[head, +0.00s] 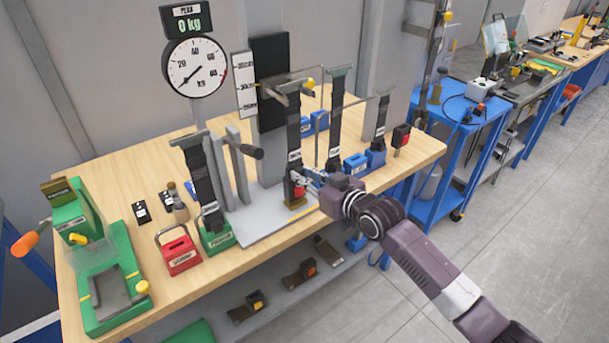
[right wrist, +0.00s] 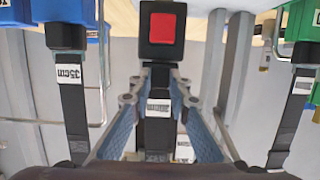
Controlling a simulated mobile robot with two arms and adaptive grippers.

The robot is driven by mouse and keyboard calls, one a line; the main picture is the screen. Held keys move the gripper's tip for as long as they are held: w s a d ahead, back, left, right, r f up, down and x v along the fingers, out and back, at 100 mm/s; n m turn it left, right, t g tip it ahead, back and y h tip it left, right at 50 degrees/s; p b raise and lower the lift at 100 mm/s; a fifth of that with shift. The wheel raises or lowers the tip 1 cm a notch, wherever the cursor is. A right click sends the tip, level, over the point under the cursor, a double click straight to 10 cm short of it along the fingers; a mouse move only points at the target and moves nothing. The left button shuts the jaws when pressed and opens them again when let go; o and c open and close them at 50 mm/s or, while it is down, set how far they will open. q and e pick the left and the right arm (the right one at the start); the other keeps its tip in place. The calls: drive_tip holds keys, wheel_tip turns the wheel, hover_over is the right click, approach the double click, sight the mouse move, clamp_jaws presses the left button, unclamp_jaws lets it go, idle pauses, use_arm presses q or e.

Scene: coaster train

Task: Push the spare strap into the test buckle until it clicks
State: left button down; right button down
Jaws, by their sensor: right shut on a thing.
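My right gripper (head: 307,183) reaches in from the right at the middle of the bench. It is shut on a black strap (head: 293,125) that hangs from a grey bracket, close to a black buckle with a red button (head: 298,191). In the right wrist view the fingers (right wrist: 161,85) close around the strap (right wrist: 158,128), right beside the red-button buckle (right wrist: 163,28). Whether strap and buckle are latched cannot be told. Other straps hang on both sides, one with a 35cm label (right wrist: 70,75). My left gripper is not in view.
A grey base plate (head: 265,225) lies under the stand. A green block (head: 217,240), a red block (head: 180,258) and blue blocks (head: 355,165) stand nearby. A green fixture (head: 105,290) is at the left. Another red-topped buckle (head: 401,134) hangs at right.

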drive_tip(key=c, duration=1.7)
unclamp_jaws()
drive_tip(key=shift+c, duration=0.2)
drive_tip(key=v, duration=1.2)
